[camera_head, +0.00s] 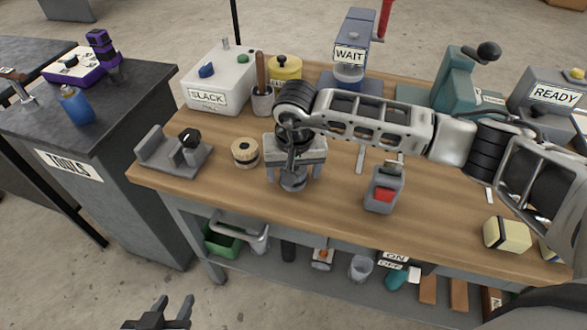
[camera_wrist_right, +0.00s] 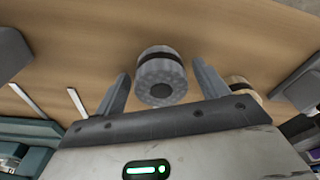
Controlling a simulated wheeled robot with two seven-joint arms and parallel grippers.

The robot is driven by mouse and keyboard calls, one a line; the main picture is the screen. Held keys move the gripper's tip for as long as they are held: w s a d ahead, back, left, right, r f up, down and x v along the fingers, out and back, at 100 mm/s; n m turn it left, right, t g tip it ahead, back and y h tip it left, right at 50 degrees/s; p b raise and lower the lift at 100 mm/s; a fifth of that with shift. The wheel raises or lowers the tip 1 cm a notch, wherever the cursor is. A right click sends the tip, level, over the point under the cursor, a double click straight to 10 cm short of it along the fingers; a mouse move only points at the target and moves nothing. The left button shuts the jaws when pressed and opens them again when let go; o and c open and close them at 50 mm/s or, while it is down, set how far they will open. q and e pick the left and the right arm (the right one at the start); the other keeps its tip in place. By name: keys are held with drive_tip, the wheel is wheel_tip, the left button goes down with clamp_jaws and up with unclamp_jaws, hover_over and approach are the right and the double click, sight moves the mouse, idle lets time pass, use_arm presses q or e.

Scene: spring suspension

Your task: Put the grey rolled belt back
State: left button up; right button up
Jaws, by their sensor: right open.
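The grey rolled belt (camera_head: 293,181), a short grey roll, stands on the wooden bench below my right gripper (camera_head: 294,172). In the right wrist view the grey rolled belt (camera_wrist_right: 161,80) has a dark band and lies between the two fingers of the right gripper (camera_wrist_right: 161,70). The fingers are apart, with a gap on both sides of the roll. A tan roll with a dark band (camera_head: 245,152) stands just left of the right gripper. It also shows outside one finger in the right wrist view (camera_wrist_right: 240,88). My left gripper (camera_head: 172,307) is open and empty, low in front of the bench.
A grey bracket with a dark knob (camera_head: 172,160) stands at the bench's left end. Behind are the SLACK box (camera_head: 217,82), a cup (camera_head: 263,103) and the WAIT machine (camera_head: 349,62). A grey holder with a red part (camera_head: 383,193) stands to the right. The front edge is mostly clear.

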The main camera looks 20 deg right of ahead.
drive_tip(key=r, duration=0.3)
drive_tip(key=s+r+b, duration=0.1)
drive_tip(key=r, duration=0.7)
drive_tip(key=shift+s+a, duration=0.15)
drive_tip(key=shift+s, duration=0.1)
drive_tip(key=shift+s+r, duration=0.1)
drive_tip(key=shift+r, duration=0.35)
